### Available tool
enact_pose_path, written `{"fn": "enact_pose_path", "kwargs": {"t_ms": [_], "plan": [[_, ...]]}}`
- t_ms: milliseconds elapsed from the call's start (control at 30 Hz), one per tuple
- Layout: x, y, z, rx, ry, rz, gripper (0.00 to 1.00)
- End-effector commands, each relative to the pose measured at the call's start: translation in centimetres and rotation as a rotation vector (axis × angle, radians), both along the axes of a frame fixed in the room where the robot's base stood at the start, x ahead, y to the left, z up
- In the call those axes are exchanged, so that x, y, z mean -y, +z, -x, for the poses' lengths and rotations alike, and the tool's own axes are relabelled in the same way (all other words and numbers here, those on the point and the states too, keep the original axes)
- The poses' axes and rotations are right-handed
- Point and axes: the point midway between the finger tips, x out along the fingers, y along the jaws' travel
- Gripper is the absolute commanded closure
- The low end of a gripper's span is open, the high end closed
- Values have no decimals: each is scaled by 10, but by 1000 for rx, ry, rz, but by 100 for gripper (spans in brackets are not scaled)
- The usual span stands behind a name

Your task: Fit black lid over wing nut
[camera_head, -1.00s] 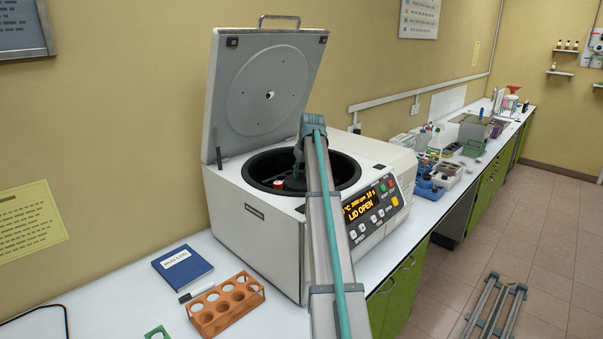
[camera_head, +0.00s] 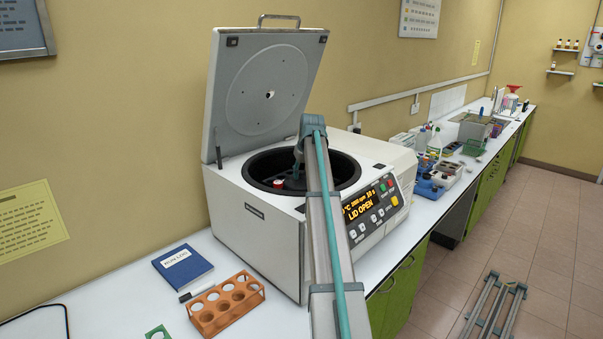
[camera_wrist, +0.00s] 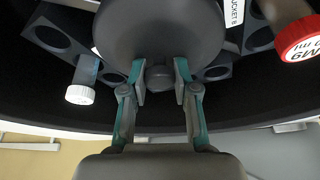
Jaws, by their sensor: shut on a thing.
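My gripper (camera_wrist: 160,82) is shut on the knob (camera_wrist: 160,77) of the round black lid (camera_wrist: 160,30) in the wrist view. The lid is a dark disc just beyond the fingertips, over the middle of the rotor area. The wing nut is not visible; the lid may hide it. In the head view, my arm reaches down into the open centrifuge bowl (camera_head: 266,166) and hides most of the gripper and lid.
The centrifuge (camera_head: 255,230) has its hinged cover (camera_head: 268,95) raised. A red-capped tube (camera_wrist: 300,38) and a white-capped tube (camera_wrist: 81,85) stand in buckets beside the lid. An orange rack (camera_head: 225,305) and blue logbook (camera_head: 183,264) lie on the bench.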

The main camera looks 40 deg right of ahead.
Motion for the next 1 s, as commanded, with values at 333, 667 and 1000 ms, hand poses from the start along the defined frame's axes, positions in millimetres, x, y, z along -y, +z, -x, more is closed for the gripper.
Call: {"fn": "enact_pose_path", "kwargs": {"t_ms": [333,667,1000], "plan": [[0,0,0,1,0,0,59],[0,0,0,0,0,0,42],[0,0,0,0,0,0,17]]}}
